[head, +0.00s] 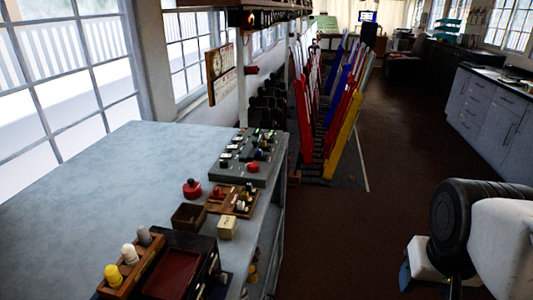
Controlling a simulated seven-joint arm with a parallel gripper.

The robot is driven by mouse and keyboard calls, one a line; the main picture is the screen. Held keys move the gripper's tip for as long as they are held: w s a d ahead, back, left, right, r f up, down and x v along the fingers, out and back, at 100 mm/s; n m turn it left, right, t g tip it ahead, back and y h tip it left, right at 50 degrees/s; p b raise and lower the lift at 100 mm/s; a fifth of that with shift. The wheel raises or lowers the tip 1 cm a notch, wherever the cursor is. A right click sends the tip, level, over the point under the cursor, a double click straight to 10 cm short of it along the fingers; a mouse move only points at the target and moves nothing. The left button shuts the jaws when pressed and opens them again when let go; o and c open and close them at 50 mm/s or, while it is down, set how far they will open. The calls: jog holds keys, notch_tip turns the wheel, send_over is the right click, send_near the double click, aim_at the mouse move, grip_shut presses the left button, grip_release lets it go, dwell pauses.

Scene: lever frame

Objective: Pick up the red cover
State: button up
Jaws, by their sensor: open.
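A small red cap-like piece (192,186) with a black top sits on the pale blue-grey bench top, left of a wooden block. Another small red piece (252,166) sits at the front edge of the grey switch panel (232,158). A flat dark red inset (172,273) lies in a dark box at the near end of the bench. I cannot tell for sure which of these is the red cover. My gripper is not in view. Only a white and black part of my arm shows at the lower right, well apart from the bench.
A wooden rack with yellow, white and grey pegs (122,268) stands at the near bench end. A small open brown box (188,217) and a cream block (228,227) stand beyond it. The bench's left side is clear. Tall coloured levers (345,125) stand behind the bench.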

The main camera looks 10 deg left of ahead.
dwell(0.4)
jog(key=o, duration=0.8)
jog(key=shift+c, duration=0.2)
